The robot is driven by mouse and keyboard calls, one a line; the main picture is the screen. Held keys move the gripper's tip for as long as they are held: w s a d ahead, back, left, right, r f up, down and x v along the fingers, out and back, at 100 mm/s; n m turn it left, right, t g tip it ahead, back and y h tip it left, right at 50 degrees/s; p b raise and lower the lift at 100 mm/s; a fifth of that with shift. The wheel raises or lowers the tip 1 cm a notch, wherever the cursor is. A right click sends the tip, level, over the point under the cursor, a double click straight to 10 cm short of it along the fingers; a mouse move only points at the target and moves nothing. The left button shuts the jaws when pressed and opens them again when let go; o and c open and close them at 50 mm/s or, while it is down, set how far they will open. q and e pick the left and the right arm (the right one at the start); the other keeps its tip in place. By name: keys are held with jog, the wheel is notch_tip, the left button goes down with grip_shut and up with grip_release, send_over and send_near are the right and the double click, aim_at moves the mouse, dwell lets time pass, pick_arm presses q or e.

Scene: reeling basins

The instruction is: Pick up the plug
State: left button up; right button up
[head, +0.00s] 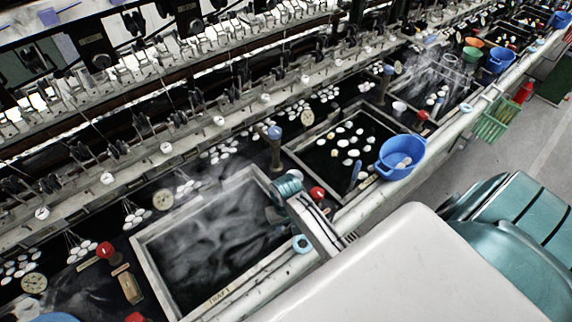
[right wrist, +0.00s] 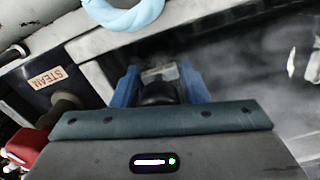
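My right gripper (head: 274,212) hangs over the right-hand wall of the large steaming basin (head: 160,237), close to its front corner. In the right wrist view its two blue fingers (right wrist: 159,78) stand apart. A dark rounded thing (right wrist: 158,92) shows between them, with a pale block (right wrist: 160,73) just beyond. I cannot tell whether the dark thing is the plug or whether the fingers touch it. No plug can be made out for sure in the head view. My left gripper is not in view.
A light blue ring (head: 302,243) lies on the front ledge near the gripper. A red knob (head: 317,193) and a STEAM label (right wrist: 44,77) are beside the basin. A post with a blue top (head: 275,133) stands behind. A blue bowl (head: 401,158) sits further right.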

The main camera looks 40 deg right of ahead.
jog(key=shift+c, duration=0.4)
jog(key=c, duration=0.5)
jog(key=shift+c, duration=0.2)
